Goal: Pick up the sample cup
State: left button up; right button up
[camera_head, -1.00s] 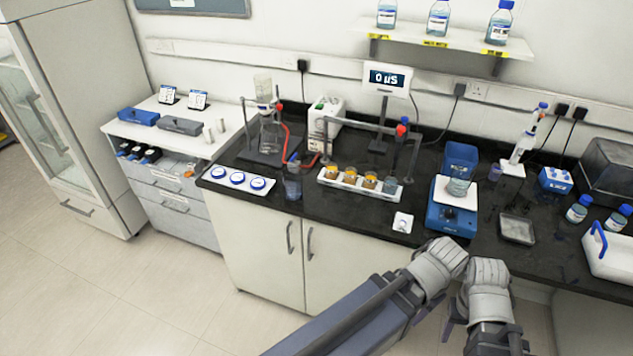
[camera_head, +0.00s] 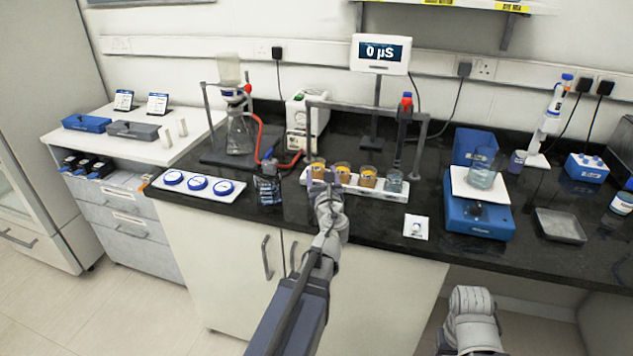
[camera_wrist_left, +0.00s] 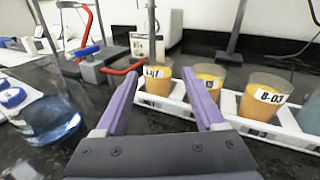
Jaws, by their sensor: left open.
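Several sample cups with orange contents stand in a row in a white rack (camera_head: 345,186) on the black bench. They are a left cup (camera_head: 318,166), a middle cup (camera_head: 342,172) and a right cup (camera_head: 367,178). My left gripper (camera_head: 324,184) is open in front of the left cup. In the left wrist view, the left cup (camera_wrist_left: 158,82) shows beyond and between the purple fingertips (camera_wrist_left: 163,76), its label partly hidden. The middle cup (camera_wrist_left: 206,84) and the right cup (camera_wrist_left: 264,98), with a label, are to the right. My right arm is low at bottom right; its jaws cannot be made out.
A clear cup (camera_head: 394,183) stands at the rack's right end. A metal frame (camera_head: 362,108) rises behind the cups. A blue balance (camera_head: 478,216) holding a glass beaker (camera_head: 484,170) is to the right.

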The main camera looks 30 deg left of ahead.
aim_at(317, 162)
pick_arm(q)
jog(key=shift+w+a+f+m, duration=0.25)
jog(key=shift+w+a+m, duration=0.2)
jog(key=shift+w+m, duration=0.05)
jog(key=shift+w+r, duration=0.1)
jog(key=shift+r, duration=0.05)
jog(key=shift+f+b+x, duration=0.15)
jog(key=shift+b+x, duration=0.05)
jog(key=shift+x, duration=1.7)
jog(key=shift+f+b+x, duration=0.2)
jog(key=shift+x, duration=1.7)
jog(key=shift+c, duration=0.3)
grip_shut()
